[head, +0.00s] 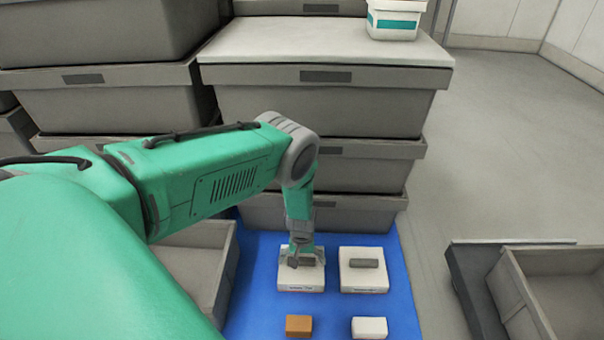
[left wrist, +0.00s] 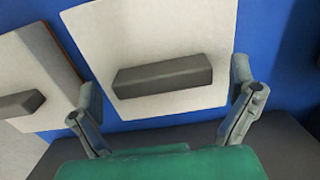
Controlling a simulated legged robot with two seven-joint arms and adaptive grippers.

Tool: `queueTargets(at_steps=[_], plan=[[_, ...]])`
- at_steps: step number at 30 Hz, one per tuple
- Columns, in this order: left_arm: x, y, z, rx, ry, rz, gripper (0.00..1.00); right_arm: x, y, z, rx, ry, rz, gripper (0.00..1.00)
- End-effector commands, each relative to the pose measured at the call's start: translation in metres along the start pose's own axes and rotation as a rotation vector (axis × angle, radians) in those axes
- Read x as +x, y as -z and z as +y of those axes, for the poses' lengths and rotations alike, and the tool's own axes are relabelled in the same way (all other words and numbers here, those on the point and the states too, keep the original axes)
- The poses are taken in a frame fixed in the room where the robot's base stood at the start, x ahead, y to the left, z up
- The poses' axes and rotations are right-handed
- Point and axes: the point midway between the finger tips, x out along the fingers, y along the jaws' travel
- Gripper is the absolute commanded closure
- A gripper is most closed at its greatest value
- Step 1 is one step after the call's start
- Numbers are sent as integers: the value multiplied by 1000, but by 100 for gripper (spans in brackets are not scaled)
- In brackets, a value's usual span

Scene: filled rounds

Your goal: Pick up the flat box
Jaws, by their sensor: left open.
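A flat white box (head: 301,284) with a grey block-like handle on top lies on the blue mat (head: 256,300). My left gripper (head: 304,260) is directly above this box, pointing down, and partly hides its handle. In the left wrist view the box (left wrist: 150,40) and its grey handle (left wrist: 163,77) lie between the open fingers of my left gripper (left wrist: 163,80). I cannot tell whether the fingers touch the box. A second flat white box (head: 364,281) with a similar handle lies to the right; it also shows at the left of the wrist view (left wrist: 42,70). My right gripper is not in view.
A small orange-brown box (head: 299,326) and a small white box (head: 369,327) stand nearer on the mat. Stacked grey crates (head: 325,103) rise behind it. An open grey bin (head: 196,262) is on the left, another (head: 545,290) on the right.

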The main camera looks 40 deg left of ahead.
Motion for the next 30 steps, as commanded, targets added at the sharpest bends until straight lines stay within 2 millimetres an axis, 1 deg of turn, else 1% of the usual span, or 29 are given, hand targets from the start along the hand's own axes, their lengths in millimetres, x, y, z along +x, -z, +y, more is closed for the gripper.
queueTargets(at_steps=[5,6,8,9,11,12,19,22,26,30], plan=[[0,1,0,0,-1,1,0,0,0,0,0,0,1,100],[0,1,0,0,-1,1,4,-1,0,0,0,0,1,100],[0,1,0,0,-1,1,25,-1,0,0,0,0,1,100],[0,1,0,0,-1,1,39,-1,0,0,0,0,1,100],[0,1,0,0,-1,1,60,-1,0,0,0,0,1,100],[0,1,0,0,-1,1,67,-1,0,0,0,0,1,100],[-1,1,1,0,-2,1,67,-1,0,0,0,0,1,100],[-8,1,1,-1,-2,2,67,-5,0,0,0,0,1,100],[-31,2,1,-1,-3,2,67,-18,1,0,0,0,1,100],[-61,2,1,-1,-3,2,67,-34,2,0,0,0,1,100]])
